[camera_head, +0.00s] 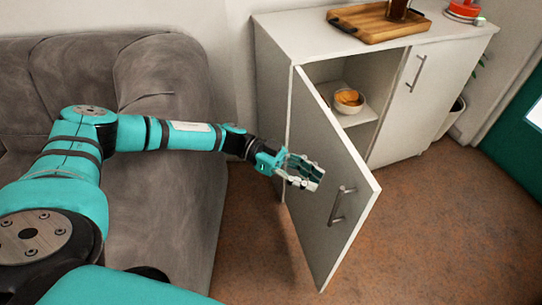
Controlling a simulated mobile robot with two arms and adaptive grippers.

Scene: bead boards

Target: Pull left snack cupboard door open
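The left snack cupboard door (325,180) stands open, swung out toward me from the white cupboard (284,75). Its metal bar handle (342,205) is near the door's free edge. My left gripper (309,175) is in front of the door's outer face, left of and a little above the handle. It is not around the handle. Its fingers look apart with nothing between them; whether they touch the door face I cannot tell. Inside the open side, a white bowl with orange snacks (347,107) sits on a shelf. My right gripper is not in view.
The right door (418,85) is shut, with its own bar handle. A wooden tray (365,25) with a dark glass and a red item (464,9) stand on top. A grey sofa (175,85) is at the left. The brown floor (435,220) in front is clear.

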